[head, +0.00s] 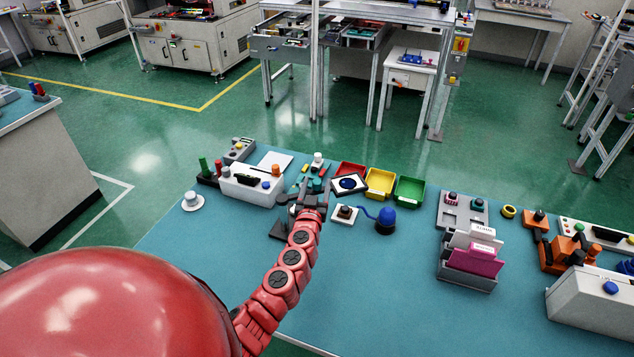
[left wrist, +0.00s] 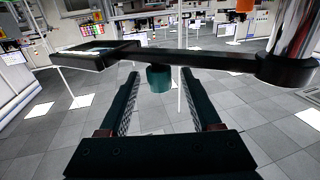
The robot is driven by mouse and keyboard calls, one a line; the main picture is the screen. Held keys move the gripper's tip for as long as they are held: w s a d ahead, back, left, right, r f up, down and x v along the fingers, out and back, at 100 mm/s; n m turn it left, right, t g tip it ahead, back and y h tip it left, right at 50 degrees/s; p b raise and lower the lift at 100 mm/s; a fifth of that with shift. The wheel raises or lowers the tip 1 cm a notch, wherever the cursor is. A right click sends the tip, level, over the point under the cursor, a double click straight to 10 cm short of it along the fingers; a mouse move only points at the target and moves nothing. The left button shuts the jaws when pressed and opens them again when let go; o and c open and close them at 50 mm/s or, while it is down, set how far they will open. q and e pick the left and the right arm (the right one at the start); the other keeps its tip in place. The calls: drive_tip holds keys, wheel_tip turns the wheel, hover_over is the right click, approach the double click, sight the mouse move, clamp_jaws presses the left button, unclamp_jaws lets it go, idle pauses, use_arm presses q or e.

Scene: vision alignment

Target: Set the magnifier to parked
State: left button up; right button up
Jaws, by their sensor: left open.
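The magnifier shows in the left wrist view as a dark horizontal arm (left wrist: 205,58) with a square-framed lens (left wrist: 92,55) at its left end. Its right end meets a dark collar (left wrist: 287,68) on a shiny post. A teal knob (left wrist: 159,78) hangs under the arm. In the head view the square lens head (head: 350,184) is just right of my left gripper (head: 313,188). My left gripper is open. Its two fingers, also in the left wrist view (left wrist: 163,95), point at the knob, which lies between their tips in the picture; contact cannot be told.
Red, yellow (head: 380,182) and green bins stand behind right of the gripper. A white box (head: 250,184) is to its left. A blue dome (head: 386,219) and a small button box (head: 344,215) are to its right. The front table (head: 370,300) is clear.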

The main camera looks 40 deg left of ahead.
use_arm(q)
drive_tip(key=shift+w+a+f, duration=0.1)
drive_tip(key=shift+w+a, duration=0.1)
drive_tip(key=shift+w, duration=0.2)
clamp_jaws()
idle(1.3)
